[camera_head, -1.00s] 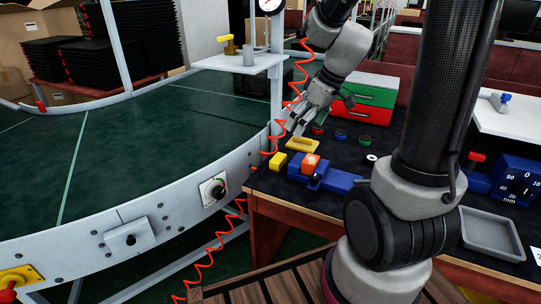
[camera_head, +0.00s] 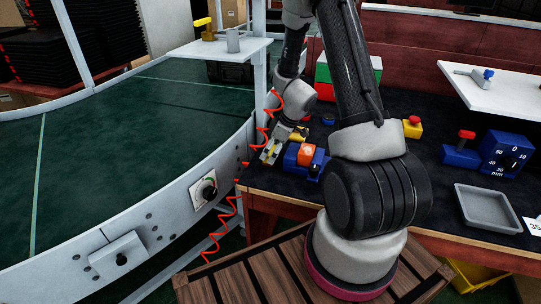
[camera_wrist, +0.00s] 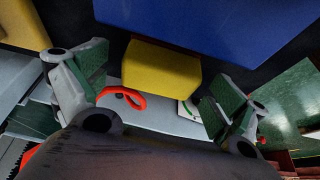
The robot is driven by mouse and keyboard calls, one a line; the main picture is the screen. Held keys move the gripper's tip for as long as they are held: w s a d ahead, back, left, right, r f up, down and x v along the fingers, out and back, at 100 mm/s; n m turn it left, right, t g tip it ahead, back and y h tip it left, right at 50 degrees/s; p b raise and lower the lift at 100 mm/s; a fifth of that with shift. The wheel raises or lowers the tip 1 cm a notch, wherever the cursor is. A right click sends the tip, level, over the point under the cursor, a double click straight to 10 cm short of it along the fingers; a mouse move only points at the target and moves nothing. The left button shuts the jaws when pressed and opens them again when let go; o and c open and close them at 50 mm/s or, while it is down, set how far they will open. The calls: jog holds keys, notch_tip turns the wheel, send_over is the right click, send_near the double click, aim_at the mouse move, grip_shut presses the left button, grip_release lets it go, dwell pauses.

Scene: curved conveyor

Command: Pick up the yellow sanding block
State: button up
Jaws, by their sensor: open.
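A plain yellow block, which I take as the yellow sanding block (camera_wrist: 160,75), shows in the wrist view between and slightly beyond my two fingers. My gripper (camera_wrist: 155,98) is open, with a green-padded finger on each side of the block and no visible grip on it. In the head view my gripper (camera_head: 271,151) is low at the table's left edge, beside the conveyor, and largely hides the block. Whether the fingers touch the block I cannot tell.
A blue fixture with an orange top (camera_head: 306,154) stands close to the right of my gripper; its blue side (camera_wrist: 205,15) fills the wrist view's top. The conveyor rim (camera_head: 165,205) is close on the left. A grey tray (camera_head: 489,208) lies at right.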

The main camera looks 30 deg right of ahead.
jog(key=shift+x, duration=0.8)
jog(key=c, duration=1.1)
notch_tip(320, 180, up, 10)
jog(key=shift+r, duration=0.1)
jog(key=shift+o, duration=1.1)
jog(key=shift+c, duration=0.6)
